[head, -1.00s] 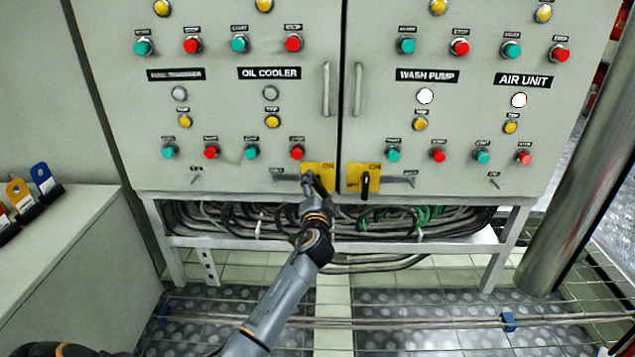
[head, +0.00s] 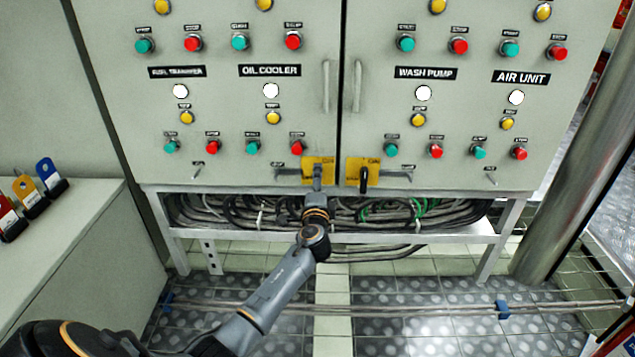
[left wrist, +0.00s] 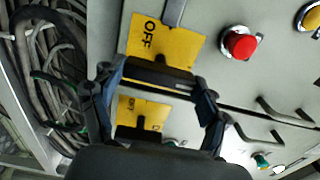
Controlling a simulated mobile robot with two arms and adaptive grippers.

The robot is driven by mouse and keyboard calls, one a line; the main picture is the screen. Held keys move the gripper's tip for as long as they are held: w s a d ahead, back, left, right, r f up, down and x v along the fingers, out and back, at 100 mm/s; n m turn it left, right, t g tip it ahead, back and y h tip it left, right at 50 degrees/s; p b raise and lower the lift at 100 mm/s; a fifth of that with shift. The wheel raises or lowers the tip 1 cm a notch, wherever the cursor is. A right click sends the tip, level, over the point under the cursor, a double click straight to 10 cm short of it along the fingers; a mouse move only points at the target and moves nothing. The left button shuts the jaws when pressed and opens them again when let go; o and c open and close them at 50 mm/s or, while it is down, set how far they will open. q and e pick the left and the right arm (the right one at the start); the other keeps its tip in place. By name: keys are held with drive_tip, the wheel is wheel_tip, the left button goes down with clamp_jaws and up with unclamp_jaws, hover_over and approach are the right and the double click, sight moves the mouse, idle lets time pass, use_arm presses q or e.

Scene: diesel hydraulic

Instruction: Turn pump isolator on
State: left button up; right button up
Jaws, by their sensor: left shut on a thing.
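A yellow isolator plate (head: 327,164) sits at the lower right of the left cabinet door. My left gripper (head: 317,186) is at its handle, which points downward. In the left wrist view, the black handle (left wrist: 160,76) lies between the fingers of my left gripper (left wrist: 155,100), which is shut on it. The plate (left wrist: 162,38) beside it there reads OFF. A second yellow isolator plate (head: 355,165) is on the right door, with a black handle (head: 364,180) hanging downward. It also shows in the left wrist view (left wrist: 151,108). My right gripper is out of view.
The two doors carry buttons and white lit lamps, including those under OIL COOLER (head: 271,90) and WASH PUMP (head: 423,93). Cables (head: 260,215) run below the cabinet. A side bench (head: 85,235) is left; a pipe (head: 570,185) stands right. The floor in front is open.

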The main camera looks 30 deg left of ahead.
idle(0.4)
use_arm(q)
drive_tip(key=o, duration=1.1)
drive_tip(key=shift+o, duration=0.2)
drive_tip(key=v, duration=1.2)
drive_tip(key=v, duration=0.8)
drive_tip(key=shift+a, duration=0.1)
